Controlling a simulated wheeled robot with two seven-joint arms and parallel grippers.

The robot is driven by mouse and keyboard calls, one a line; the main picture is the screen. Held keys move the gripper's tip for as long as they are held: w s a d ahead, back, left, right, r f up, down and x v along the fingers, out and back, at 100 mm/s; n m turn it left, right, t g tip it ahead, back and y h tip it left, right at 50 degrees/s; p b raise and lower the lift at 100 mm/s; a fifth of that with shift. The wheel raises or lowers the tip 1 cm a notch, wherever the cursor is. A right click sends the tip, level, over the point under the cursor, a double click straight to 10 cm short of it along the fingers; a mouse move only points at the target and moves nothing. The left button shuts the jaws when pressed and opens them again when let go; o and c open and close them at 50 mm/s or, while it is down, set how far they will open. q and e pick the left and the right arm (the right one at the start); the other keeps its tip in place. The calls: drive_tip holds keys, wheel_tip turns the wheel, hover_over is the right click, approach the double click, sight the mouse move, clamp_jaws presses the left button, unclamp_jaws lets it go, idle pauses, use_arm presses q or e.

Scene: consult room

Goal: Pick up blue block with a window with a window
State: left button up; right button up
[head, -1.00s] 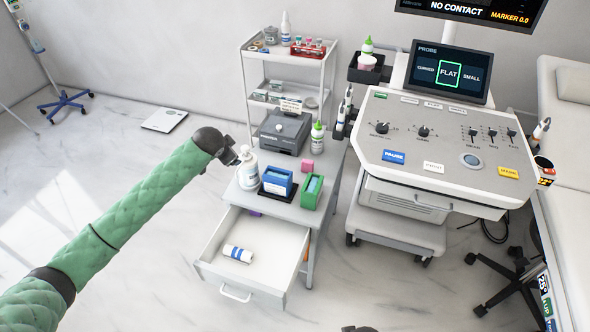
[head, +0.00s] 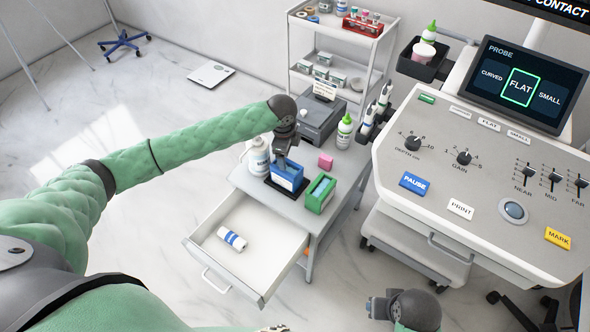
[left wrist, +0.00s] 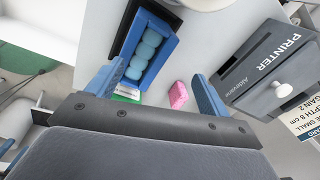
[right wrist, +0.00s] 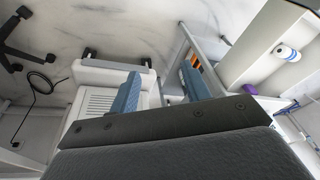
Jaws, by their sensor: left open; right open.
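The blue block with a window (head: 287,182) stands on a dark pad on the small cart top. In the left wrist view the blue block (left wrist: 163,66) shows a row of light-blue balls in its opening. My left gripper (head: 284,160) is just above and behind it in the head view, partly covering its top. In the left wrist view the left gripper (left wrist: 152,90) has its fingers wide apart with nothing between them, and the block lies beyond them, left of centre. My right gripper (right wrist: 162,88) is open and empty, low in front of the cart and ultrasound machine.
A green holder (head: 318,198) and a pink block (head: 325,161) stand right of the blue block. A white bottle (head: 259,158) is close on its left, a green-capped bottle (head: 344,133) and printer (head: 318,122) behind. The open drawer (head: 205,268) holds a white roll (head: 232,240).

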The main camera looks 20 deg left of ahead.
sight(287, 170)
use_arm(q)
drive_tip(key=shift+s+d+m, duration=0.15)
drive_tip(key=shift+s+m, duration=0.05)
drive_tip(key=shift+m, duration=0.1)
drive_tip(key=shift+s+f+m+g, duration=0.1)
drive_tip(key=shift+s+m+g, duration=0.05)
drive_tip(key=shift+m+g, duration=0.15)
drive_tip(key=shift+s+m, duration=0.45)
drive_tip(key=shift+m, duration=0.15)
drive_tip(key=shift+a+m+g, duration=0.3)
drive_tip(key=shift+m, duration=0.2)
drive_tip(key=shift+d+f, duration=0.1)
drive_tip(key=shift+f, duration=0.25)
drive_tip(key=shift+s+f+p, duration=0.1)
drive_tip(key=shift+f+p, duration=0.2)
drive_tip(key=shift+f, duration=0.45)
drive_tip(key=f, duration=0.1)
drive_tip(key=f+p, duration=0.1)
drive_tip(key=f, duration=0.2)
drive_tip(key=shift+s+d+f+p, duration=0.15)
drive_tip(key=shift+d+f+p, duration=0.05)
drive_tip(key=shift+d+p, duration=0.1)
drive_tip(key=shift+a+f, duration=0.1)
drive_tip(key=shift+f, duration=0.45)
use_arm(e)
wheel_tip(287, 170, down, 10)
drive_tip(key=g, duration=0.1)
drive_tip(key=shift+w+d+r, duration=0.15)
drive_tip(key=shift+w+r, duration=0.05)
drive_tip(key=shift+r, duration=0.05)
